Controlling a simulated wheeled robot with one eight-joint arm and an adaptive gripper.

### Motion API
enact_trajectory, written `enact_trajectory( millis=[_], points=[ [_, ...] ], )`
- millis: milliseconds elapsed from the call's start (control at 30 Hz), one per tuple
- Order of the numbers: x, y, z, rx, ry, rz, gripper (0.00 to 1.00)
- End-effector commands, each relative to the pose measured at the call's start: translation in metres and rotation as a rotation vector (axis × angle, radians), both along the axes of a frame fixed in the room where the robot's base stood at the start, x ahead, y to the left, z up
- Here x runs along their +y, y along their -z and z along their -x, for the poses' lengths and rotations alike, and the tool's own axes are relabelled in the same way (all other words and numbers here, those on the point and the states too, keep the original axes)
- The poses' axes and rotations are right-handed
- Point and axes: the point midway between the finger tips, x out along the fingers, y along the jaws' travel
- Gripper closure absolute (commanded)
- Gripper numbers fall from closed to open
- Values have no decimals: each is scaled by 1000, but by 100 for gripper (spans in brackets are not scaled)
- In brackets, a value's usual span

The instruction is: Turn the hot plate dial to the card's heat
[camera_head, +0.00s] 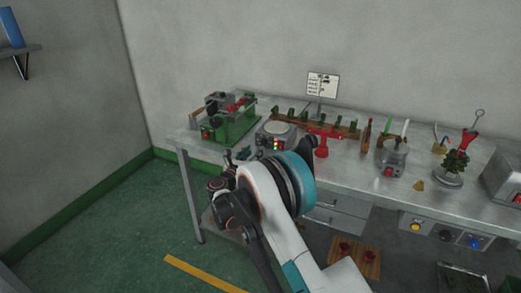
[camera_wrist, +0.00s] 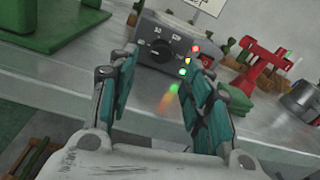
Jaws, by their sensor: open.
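The hot plate (camera_head: 276,136) is a grey box with a round pale top, standing on the bench left of centre. In the wrist view its front panel (camera_wrist: 146,29) faces me, with a black dial (camera_wrist: 160,48) and printed marks around it. Red, yellow and green lights glow beside the dial. My gripper (camera_wrist: 165,72) is open and empty, its two teal-padded fingers apart, with the dial ahead between them and not touched. The card (camera_head: 322,84) stands on a holder behind the bench items; its writing is too small to read. Only its lower edge shows in the wrist view.
A green machine (camera_head: 231,128) stands left of the hot plate. A red stand (camera_head: 321,138) is close on its right, with a rack of green pieces (camera_head: 290,117) behind. The bench (camera_head: 346,172) has bare metal in front of the hot plate.

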Motion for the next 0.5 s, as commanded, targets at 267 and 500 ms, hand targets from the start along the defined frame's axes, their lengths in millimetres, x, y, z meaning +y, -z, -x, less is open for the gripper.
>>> enact_trajectory(
  millis=[267, 500],
  points=[
    [-19, 2, -44, 0, 0, -1, 54],
    [-25, 0, -59, 0, 0, -1, 54]
  ],
)
